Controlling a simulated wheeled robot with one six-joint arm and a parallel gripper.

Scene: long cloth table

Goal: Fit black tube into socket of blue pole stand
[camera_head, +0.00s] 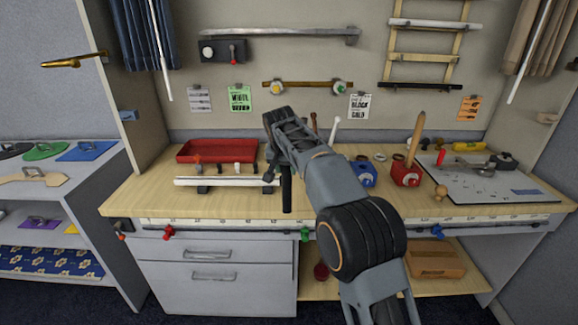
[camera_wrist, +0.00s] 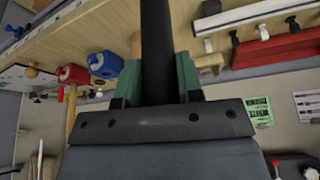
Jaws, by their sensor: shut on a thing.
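The black tube (camera_head: 287,192) hangs upright in my gripper (camera_head: 283,163), in front of the table's middle. In the wrist view my gripper (camera_wrist: 158,82) has its green-padded fingers shut on the tube (camera_wrist: 156,40), which runs out past the top edge. The blue pole stand (camera_head: 364,172) stands on the table to the right of the tube, partly behind my arm. It also shows in the wrist view (camera_wrist: 103,64), left of the tube and apart from it. The inside of its socket is not clearly visible.
A red stand (camera_head: 404,174) with a wooden pole (camera_head: 416,138) is right of the blue one. A white tube (camera_head: 225,181) lies on supports at left, before a red tray (camera_head: 217,151). A grey board (camera_head: 490,185) with tools lies at right.

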